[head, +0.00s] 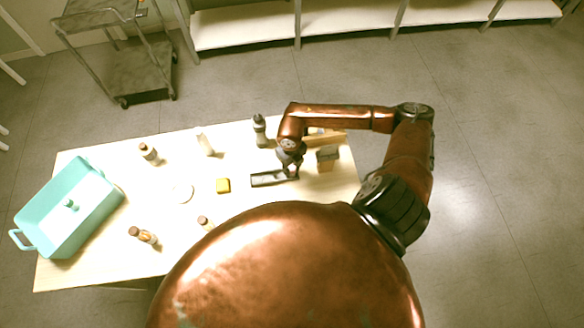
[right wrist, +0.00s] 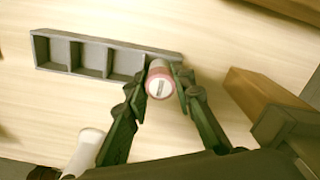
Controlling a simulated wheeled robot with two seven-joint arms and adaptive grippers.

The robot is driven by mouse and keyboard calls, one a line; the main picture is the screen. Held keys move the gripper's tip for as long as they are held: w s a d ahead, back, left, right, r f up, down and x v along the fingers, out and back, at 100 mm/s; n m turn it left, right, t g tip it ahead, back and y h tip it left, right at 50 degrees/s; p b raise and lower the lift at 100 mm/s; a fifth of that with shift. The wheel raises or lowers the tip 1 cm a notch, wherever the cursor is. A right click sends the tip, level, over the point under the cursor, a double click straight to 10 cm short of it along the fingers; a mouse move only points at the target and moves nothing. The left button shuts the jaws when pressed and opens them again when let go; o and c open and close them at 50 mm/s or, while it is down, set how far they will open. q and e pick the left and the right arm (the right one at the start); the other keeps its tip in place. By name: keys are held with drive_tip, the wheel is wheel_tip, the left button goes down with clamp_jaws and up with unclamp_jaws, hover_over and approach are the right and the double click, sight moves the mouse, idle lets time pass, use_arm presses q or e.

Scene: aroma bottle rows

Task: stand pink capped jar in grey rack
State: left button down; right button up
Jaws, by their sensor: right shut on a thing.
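The grey rack (head: 262,180) lies on the table below my right gripper, and it also shows in the right wrist view (right wrist: 108,60) as a row of square compartments. The compartments on its left look empty. My right gripper (right wrist: 158,88) is shut on the pink capped jar (right wrist: 160,82), a round top with a pinkish red rim and a pale centre. The jar is at the rack's right end. I cannot tell whether its base is inside a compartment or above it. In the head view the gripper (head: 290,172) mostly hides the jar. My left gripper is not in view.
A teal basket (head: 38,200) with a small green thing in it stands at the left. Several bottles, a yellow block (head: 223,185) and a white disc (head: 182,192) are spread over the table. A brown block with a grey end (head: 327,158) stands right of the rack.

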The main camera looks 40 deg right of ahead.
sight(291, 169)
drive_tip(key=shift+f, duration=0.15)
drive_tip(key=o, duration=1)
drive_tip(key=shift+r, duration=0.3)
wheel_tip(291, 169, up, 12)
drive_tip(key=shift+a+f+b, duration=0.1)
drive_tip(key=shift+b, duration=0.6)
